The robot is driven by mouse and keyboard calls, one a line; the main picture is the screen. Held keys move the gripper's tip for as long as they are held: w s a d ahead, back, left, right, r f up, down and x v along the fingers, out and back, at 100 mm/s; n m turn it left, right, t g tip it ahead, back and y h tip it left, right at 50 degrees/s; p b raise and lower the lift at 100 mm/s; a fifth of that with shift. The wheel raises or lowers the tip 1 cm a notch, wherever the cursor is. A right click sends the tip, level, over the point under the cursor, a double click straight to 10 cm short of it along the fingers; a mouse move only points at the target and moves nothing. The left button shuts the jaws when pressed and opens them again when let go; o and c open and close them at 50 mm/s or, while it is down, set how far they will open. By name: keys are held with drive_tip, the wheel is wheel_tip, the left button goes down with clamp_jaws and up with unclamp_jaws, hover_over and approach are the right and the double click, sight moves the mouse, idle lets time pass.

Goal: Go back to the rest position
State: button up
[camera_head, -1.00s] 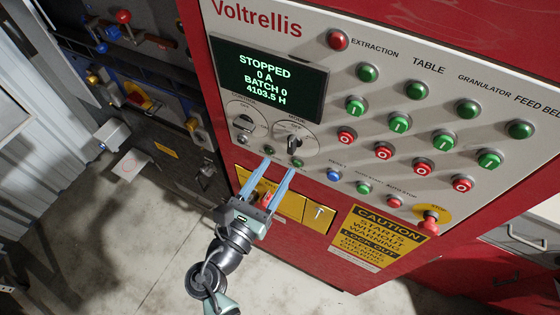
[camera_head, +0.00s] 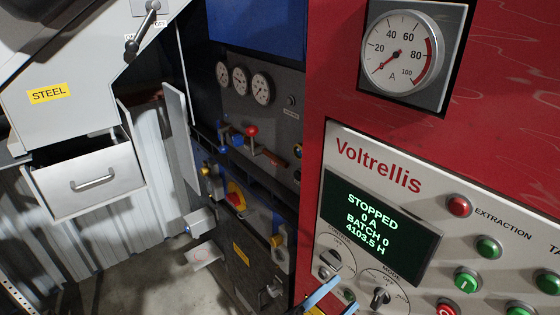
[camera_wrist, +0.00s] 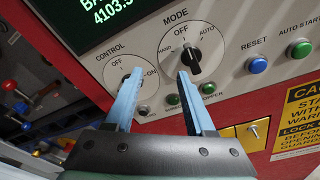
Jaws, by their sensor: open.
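My gripper (camera_wrist: 158,100) is open, with two blue fingers spread apart and nothing between them. In the wrist view it is in front of the red cabinet's control panel, below the MODE knob (camera_wrist: 190,55) and the CONTROL knob (camera_wrist: 128,73). In the head view only the tips of my gripper (camera_head: 335,300) show at the bottom edge, near the MODE selector (camera_head: 380,297). The rest of the arm is out of that view. Whether the fingertips touch the panel cannot be told.
The panel's display (camera_head: 378,222) reads STOPPED, 0 A, BATCH 0. A round gauge (camera_head: 402,45) sits above it. To the left are a dark panel with gauges and a red-knobbed lever (camera_head: 251,131), and an open drawer (camera_head: 90,180) under a STEEL label. Bare floor (camera_head: 135,280) lies at lower left.

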drive_tip(key=w+a+r+m+t+y+b, duration=0.3)
drive_tip(key=r+m+t+b, duration=0.1)
drive_tip(key=r+m, duration=0.4)
drive_tip(key=w+a+r+m+t+y+b, duration=0.2)
drive_tip(key=w+r+m+t+b, duration=0.15)
drive_tip(key=r+m, duration=0.45)
drive_tip(key=s+a+r+m+t+y+b, duration=0.2)
drive_tip(key=s+r+t+y, duration=0.1)
drive_tip(key=s+r, duration=0.4)
drive_tip(key=s+a+r+m+t+y+b, duration=0.2)
drive_tip(key=s+r, duration=0.5)
drive_tip(key=r, duration=0.5)
drive_tip(key=a+t+y+b, duration=0.1)
drive_tip(key=t+y, duration=0.1)
drive_tip(key=t, duration=0.1)
drive_tip(key=shift+s+a+r+t, duration=0.15)
drive_tip(key=shift+s+a+t, duration=0.1)
drive_tip(key=shift+a+t, duration=0.1)
